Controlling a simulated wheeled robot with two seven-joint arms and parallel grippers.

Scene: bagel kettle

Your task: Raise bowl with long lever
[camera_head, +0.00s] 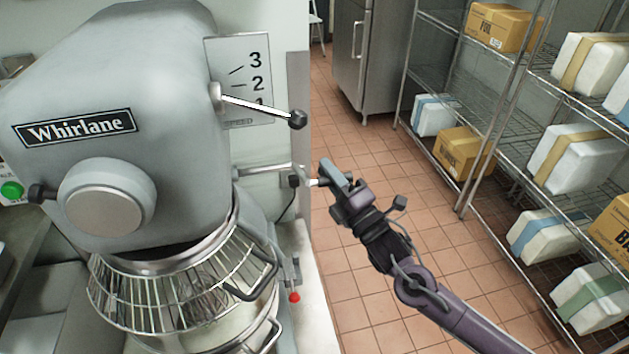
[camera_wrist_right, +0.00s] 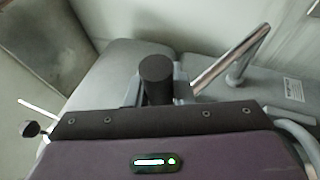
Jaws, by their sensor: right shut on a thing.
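The mixer's metal bowl (camera_head: 215,335) sits under the wire guard (camera_head: 180,285), partly cut off by the bottom edge in the head view. The long chrome lever (camera_head: 262,171) reaches out from the right side of the mixer. My right gripper (camera_head: 322,181) is at its outer end, shut on it. In the right wrist view, a black cylindrical grip (camera_wrist_right: 157,75) stands up at my jaws, and a chrome rod (camera_wrist_right: 232,58) slants up to the right behind it. The jaw tips are partly hidden there. My left gripper is not in view.
The grey mixer (camera_head: 150,100) fills the left. A speed lever with a black ball (camera_head: 297,120) juts out above my right gripper. A red-knobbed lever (camera_head: 293,297) is below. Wire shelves (camera_head: 500,118) with boxes stand at right. Tiled floor between is clear.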

